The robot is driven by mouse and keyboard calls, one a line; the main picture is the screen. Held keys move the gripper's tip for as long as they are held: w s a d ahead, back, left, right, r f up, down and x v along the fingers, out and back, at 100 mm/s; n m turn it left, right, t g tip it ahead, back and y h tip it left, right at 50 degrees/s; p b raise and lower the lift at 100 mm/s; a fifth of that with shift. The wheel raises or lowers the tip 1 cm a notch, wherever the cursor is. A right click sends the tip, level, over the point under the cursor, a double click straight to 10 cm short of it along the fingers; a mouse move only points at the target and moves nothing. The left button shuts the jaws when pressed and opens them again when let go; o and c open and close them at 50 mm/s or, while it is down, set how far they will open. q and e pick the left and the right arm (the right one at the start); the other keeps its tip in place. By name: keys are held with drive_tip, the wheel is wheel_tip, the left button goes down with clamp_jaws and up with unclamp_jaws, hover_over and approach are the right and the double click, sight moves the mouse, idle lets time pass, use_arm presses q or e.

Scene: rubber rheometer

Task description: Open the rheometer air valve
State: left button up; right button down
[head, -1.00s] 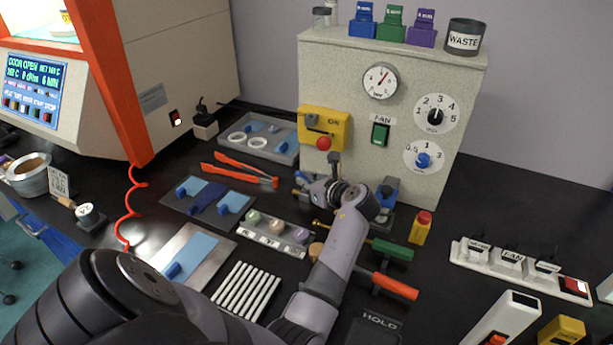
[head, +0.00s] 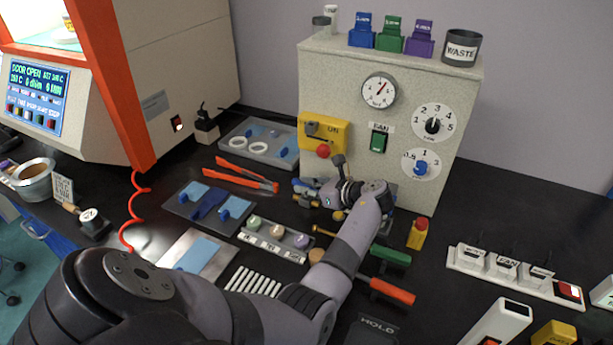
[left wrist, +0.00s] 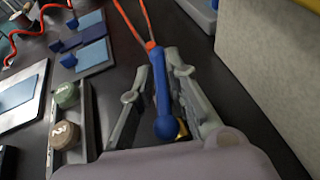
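A blue lever handle (left wrist: 162,100), which looks like the air valve's, shows in the left wrist view with a bit of brass beside its near end. It lies lengthwise between the two fingers of my left gripper (left wrist: 156,68). The fingers are apart, with a gap on each side of the handle. In the head view my left gripper (head: 312,191) is low in front of the beige cabinet, pointing left, and blue parts show around its fingers. The gripper and arm hide most of the valve there. My right gripper is not in view.
The beige cabinet (head: 400,150) with a yellow switch box (head: 338,134) stands close behind the gripper. Orange tongs (head: 247,176), a sample tray (head: 272,246) and green (head: 390,253) and orange-handled (head: 392,291) tools lie nearby.

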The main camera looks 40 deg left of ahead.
use_arm(q)
drive_tip(key=shift+o, duration=1.3)
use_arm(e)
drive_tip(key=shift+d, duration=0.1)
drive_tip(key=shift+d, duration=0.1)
use_arm(q)
drive_tip(key=shift+t, duration=0.3)
